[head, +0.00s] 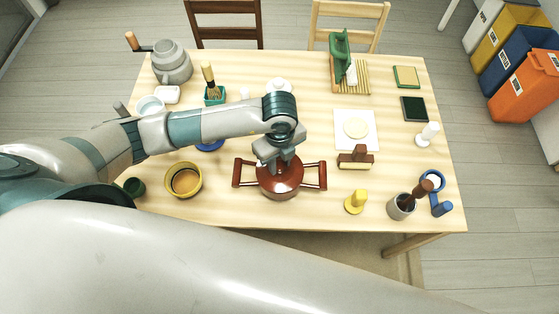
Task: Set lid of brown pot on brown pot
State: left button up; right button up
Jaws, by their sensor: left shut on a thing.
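The brown pot (279,191) stands near the front middle of the table, with a long handle on each side. A brown lid (292,175) shows at the top of the pot, beneath my left gripper. My left gripper (277,163) points down over the pot and is shut on the lid, apparently at its knob, which the fingers hide. The lid lies at or very close to the pot's rim; I cannot tell whether it rests fully on it. My right gripper is not in view.
A yellow pot (196,187) stands left of the brown pot. A brown-handled block (356,158), a yellow piece (356,200) and a grey cup (400,207) stand to the right. A blue dish (210,146) lies under my left arm. Table space directly right of the pot is narrow.

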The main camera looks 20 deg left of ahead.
pick_arm(q)
jog(key=shift+f, duration=0.35)
jog(key=o, duration=1.2)
jog(key=shift+r+b, duration=0.15)
jog(key=shift+b, duration=0.15)
notch_tip(320, 180, up, 8)
jog(key=shift+r+b, duration=0.25)
jog(key=shift+b, duration=0.8)
jog(key=shift+r, duration=4.3)
